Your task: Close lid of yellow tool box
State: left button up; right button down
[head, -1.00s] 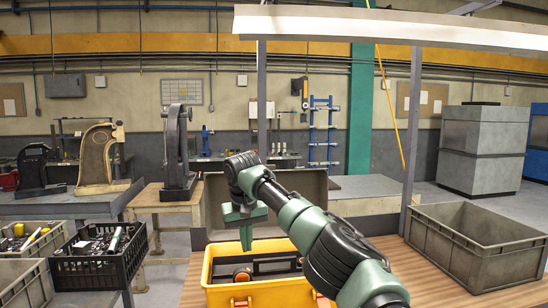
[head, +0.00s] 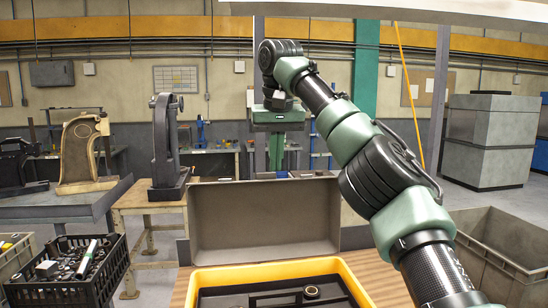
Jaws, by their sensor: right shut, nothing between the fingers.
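The yellow tool box (head: 352,283) stands on the wooden table at the bottom centre, and its front is cut off by the frame. Its grey lid (head: 262,222) is open and stands upright at the back of the box. Dark holders and a small round part show inside the box. My right arm reaches up from the lower right, and my right gripper (head: 277,152) points down above the lid's top edge. The gripper is shut and empty; its depth relative to the lid is hard to judge. My left gripper is not in view.
A grey crate (head: 480,235) stands right of the box. A black crate (head: 70,292) of loose parts is at the lower left. Arbor presses stand behind, one dark (head: 168,148) and one tan (head: 80,150). A grey post (head: 437,105) rises at the right.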

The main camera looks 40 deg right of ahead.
aim_at(266, 218)
jog(key=i+l, duration=0.85)
